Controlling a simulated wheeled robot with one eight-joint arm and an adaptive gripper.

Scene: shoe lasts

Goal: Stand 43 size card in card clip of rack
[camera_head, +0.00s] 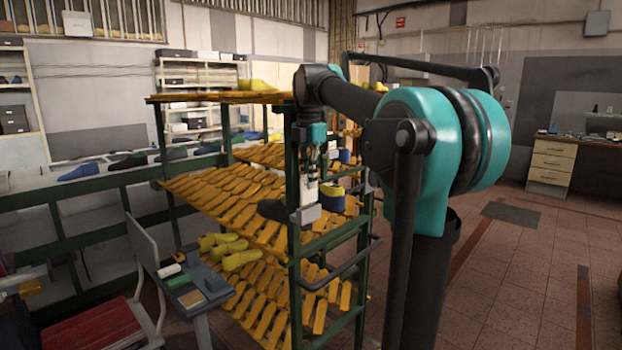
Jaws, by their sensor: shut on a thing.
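My gripper (309,174) points down beside the front green post of the rack (292,180). It is shut on a small white card (308,190), which looks upright. The number on the card is too small to read. A pale grey block, which looks like the card clip (306,215), is on the rack post right below the card. The card's lower edge is at or just above the clip; I cannot tell whether it is inside the slot or touching.
The rack has sloping orange slatted shelves (215,205) with yellow lasts (240,260) on them. A small grey stand (195,285) with several items is at lower left. Open tiled floor (530,270) lies at right.

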